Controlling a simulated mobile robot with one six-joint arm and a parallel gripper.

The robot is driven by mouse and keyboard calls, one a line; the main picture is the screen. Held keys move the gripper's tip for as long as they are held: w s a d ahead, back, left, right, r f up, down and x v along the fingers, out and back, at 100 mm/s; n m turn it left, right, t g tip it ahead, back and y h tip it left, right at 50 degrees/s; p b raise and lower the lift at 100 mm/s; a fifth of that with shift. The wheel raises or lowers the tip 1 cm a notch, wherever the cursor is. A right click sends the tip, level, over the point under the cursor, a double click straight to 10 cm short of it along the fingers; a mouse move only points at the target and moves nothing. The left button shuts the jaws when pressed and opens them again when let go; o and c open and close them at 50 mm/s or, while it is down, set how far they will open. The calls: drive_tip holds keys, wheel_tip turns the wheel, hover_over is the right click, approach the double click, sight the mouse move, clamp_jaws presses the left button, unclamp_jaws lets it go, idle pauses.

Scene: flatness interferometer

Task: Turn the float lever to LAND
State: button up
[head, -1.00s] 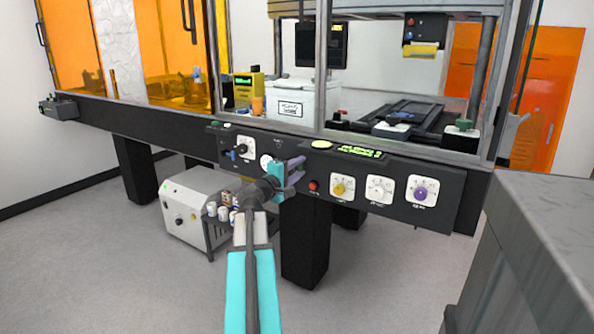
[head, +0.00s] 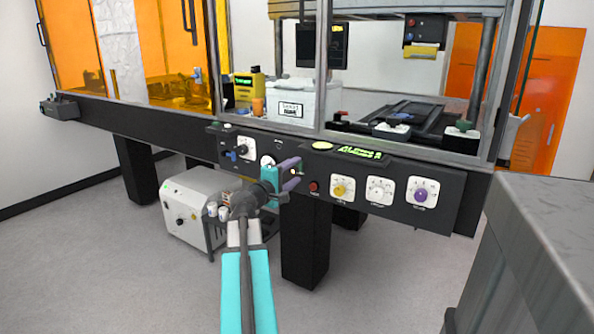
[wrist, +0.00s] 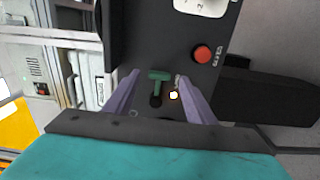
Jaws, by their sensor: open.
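A green T-shaped lever (wrist: 158,76) stands on the dark control panel in the wrist view. I take it to be the float lever. Its crossbar lies between the two purple fingers of my gripper (wrist: 157,82), which are open with a gap on each side. In the head view my gripper (head: 292,172) is in front of the middle of the panel (head: 257,171), and its fingers and wrist largely cover the lever. No LAND marking is readable in either view.
A small lit lamp (wrist: 173,95) sits close beside the lever, near the right finger. A red button (head: 314,187) and yellow (head: 342,189), white (head: 380,191) and purple (head: 421,195) knobs lie to the right. A table leg (head: 306,245) stands below the panel.

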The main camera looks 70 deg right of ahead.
drive_tip(key=b+v, duration=0.1)
drive_tip(key=v, duration=0.9)
drive_tip(key=shift+w+a+b, duration=0.15)
drive_tip(key=shift+a+b, duration=0.1)
drive_tip(key=shift+b, duration=0.15)
drive_tip(key=shift+w, duration=0.1)
